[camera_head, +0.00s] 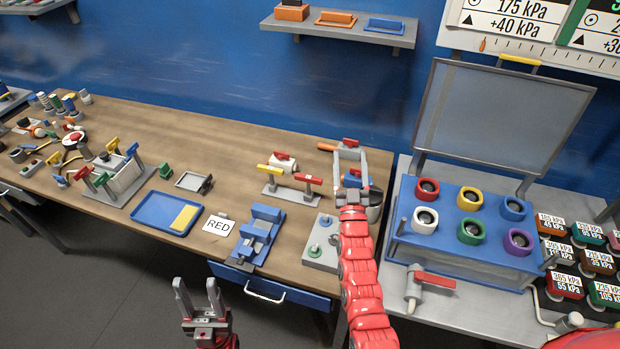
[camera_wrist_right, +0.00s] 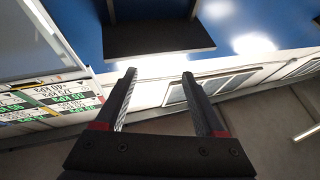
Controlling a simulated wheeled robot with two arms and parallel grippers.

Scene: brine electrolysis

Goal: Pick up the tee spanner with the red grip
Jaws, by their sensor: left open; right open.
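A tee-shaped tool with a red grip (camera_head: 308,178) stands upright on a grey stand (camera_head: 288,196) near the middle of the table. A similar one with a yellow grip (camera_head: 269,170) stands to its left on the same stand. My right gripper (camera_head: 351,151) is open over the table, to the right of the red grip and apart from it. In the right wrist view my open jaws (camera_wrist_right: 158,75) have nothing between them, and the spanner does not show. My left gripper (camera_head: 198,282) is open and empty in front of the table's front edge, fingers up.
A valve with a red handle (camera_head: 284,156) lies behind the stand. A blue rack (camera_head: 408,215) stands right.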

